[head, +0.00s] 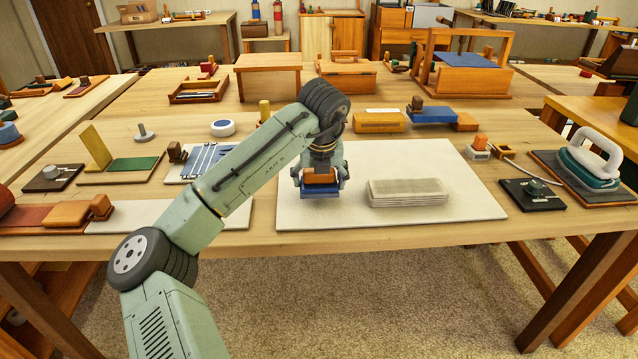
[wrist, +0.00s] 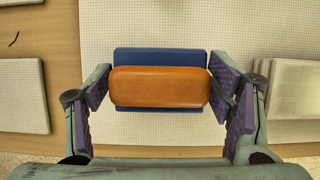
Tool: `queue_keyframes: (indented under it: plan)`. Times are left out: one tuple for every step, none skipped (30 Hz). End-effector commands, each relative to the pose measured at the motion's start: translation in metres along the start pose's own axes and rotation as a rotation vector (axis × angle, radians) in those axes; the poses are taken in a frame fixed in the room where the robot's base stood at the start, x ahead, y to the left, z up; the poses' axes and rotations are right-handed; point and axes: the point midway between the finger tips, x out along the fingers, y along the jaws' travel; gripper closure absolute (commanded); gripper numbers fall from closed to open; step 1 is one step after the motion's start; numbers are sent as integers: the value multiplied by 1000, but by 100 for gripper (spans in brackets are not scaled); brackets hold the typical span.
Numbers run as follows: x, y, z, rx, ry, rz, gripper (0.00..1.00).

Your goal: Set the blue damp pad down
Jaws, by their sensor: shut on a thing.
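The blue damp pad (head: 320,191) has an orange-brown wooden handle (wrist: 160,86) on top. My gripper (head: 320,180) is shut on this handle, one finger at each end. In the wrist view the blue pad (wrist: 160,54) shows behind and in front of the handle. The pad is over the left part of a white mat (head: 420,225) on the table. I cannot tell whether its underside touches the mat.
A stack of pale folded cloth or slabs (head: 408,192) lies on the mat, right of my gripper. A blue block (head: 432,115) and a yellow-orange box (head: 379,122) stand behind the mat. An iron-like tool (head: 595,155) stands at the right. The mat's front strip is clear.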

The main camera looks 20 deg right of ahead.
Motion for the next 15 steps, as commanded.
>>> queue_keyframes:
  plan:
    - [6,1,-3,1,3,2,52]
    - [9,1,-4,0,2,1,52]
    - [14,1,-6,-1,2,1,52]
    - [17,1,-8,-1,2,1,52]
    - [19,1,-9,-1,2,1,52]
    - [20,0,-9,-1,1,0,52]
    - [20,0,-9,-1,0,0,52]
    - [20,0,-9,-1,0,0,52]
    - [20,0,-9,-1,0,0,52]
    - [20,0,-9,-1,0,0,52]
    - [20,0,-9,-1,0,0,52]
    - [20,0,-9,-1,1,0,52]
    - [21,0,-9,-1,1,0,52]
    - [22,0,-10,-1,1,0,52]
    - [23,0,-10,-1,1,0,52]
